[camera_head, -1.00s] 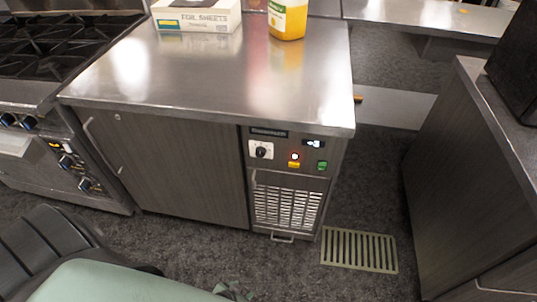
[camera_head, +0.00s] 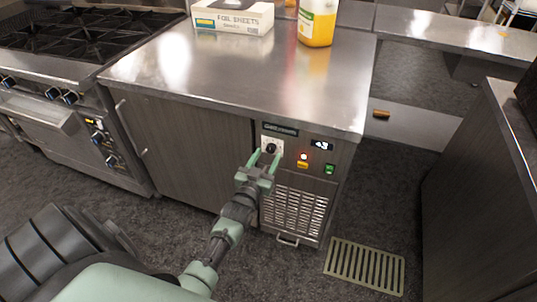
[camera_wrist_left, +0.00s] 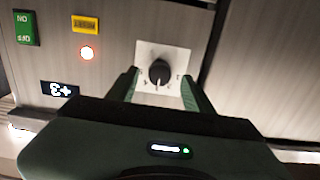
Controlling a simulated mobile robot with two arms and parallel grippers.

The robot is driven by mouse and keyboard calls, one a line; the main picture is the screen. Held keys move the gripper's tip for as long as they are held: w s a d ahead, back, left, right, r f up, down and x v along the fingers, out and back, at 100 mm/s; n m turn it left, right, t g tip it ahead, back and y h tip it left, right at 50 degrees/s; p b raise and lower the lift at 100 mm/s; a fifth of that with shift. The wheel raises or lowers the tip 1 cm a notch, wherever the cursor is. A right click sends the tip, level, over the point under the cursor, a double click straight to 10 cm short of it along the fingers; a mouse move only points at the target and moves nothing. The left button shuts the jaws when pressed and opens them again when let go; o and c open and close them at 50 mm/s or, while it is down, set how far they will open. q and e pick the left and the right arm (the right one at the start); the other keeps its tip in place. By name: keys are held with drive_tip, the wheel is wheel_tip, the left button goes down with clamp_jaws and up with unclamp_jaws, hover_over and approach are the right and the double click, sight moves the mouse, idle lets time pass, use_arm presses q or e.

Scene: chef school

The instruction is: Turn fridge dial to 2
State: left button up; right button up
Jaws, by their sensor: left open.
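The fridge dial (camera_head: 271,148) is a round black knob on a white square plate on the fridge's front panel (camera_head: 318,177). My left gripper (camera_head: 265,160) is open just in front of the dial and partly covers its plate in the head view. In the left wrist view, which is upside down, the dial (camera_wrist_left: 160,73) lies between the two green fingers (camera_wrist_left: 158,92), with no visible contact. The display (camera_head: 321,146) seems to read +3; it also shows in the wrist view (camera_wrist_left: 60,90). The numbers around the dial are too small to read. My right gripper is not in view.
A red light (camera_head: 304,156), a yellow label (camera_head: 302,165) and a green switch (camera_head: 329,169) sit right of the dial. A vent grille (camera_head: 293,210) is below. The steel counter (camera_head: 240,75) overhangs the panel. A stove (camera_head: 75,60) stands left.

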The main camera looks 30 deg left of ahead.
use_arm(q)
drive_tip(key=shift+x, duration=0.95)
clamp_jaws()
drive_tip(key=n, duration=0.3)
drive_tip(key=shift+n, duration=0.3)
drive_tip(key=shift+d+f+n, duration=0.1)
drive_tip(key=shift+n, duration=1.9)
